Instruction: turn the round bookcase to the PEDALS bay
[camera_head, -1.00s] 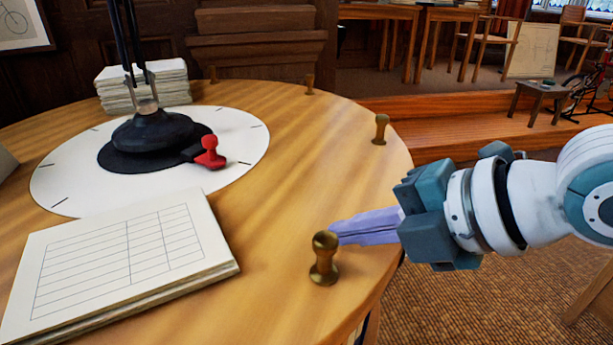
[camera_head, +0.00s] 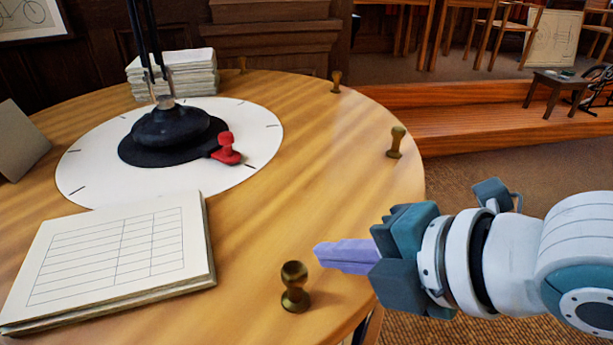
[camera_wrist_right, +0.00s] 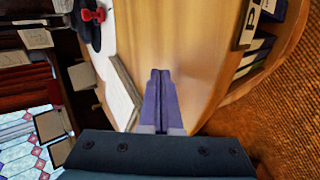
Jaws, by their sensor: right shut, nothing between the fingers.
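The round bookcase's wooden top (camera_head: 330,190) fills the left and middle of the head view. Brass knobs stand along its rim: one near the front (camera_head: 294,287), one at the right (camera_head: 396,142) and others farther back. A white disc (camera_head: 250,165) at the centre carries a black round base with a red knobbed pointer (camera_head: 226,148). My right gripper (camera_head: 318,254) is shut and empty, its fingertips just right of the front knob; contact is not clear. In the right wrist view, the gripper (camera_wrist_right: 161,75) is over the top, and a bay label (camera_wrist_right: 250,22) shows partly. My left gripper is out of view.
A ruled pad (camera_head: 120,250) lies on the top at the front left. A paper stack (camera_head: 175,75) stands at the back. In the right wrist view, books (camera_wrist_right: 255,50) fill a bay below the rim. Carpet lies to the right; a wooden step (camera_head: 480,120) is behind.

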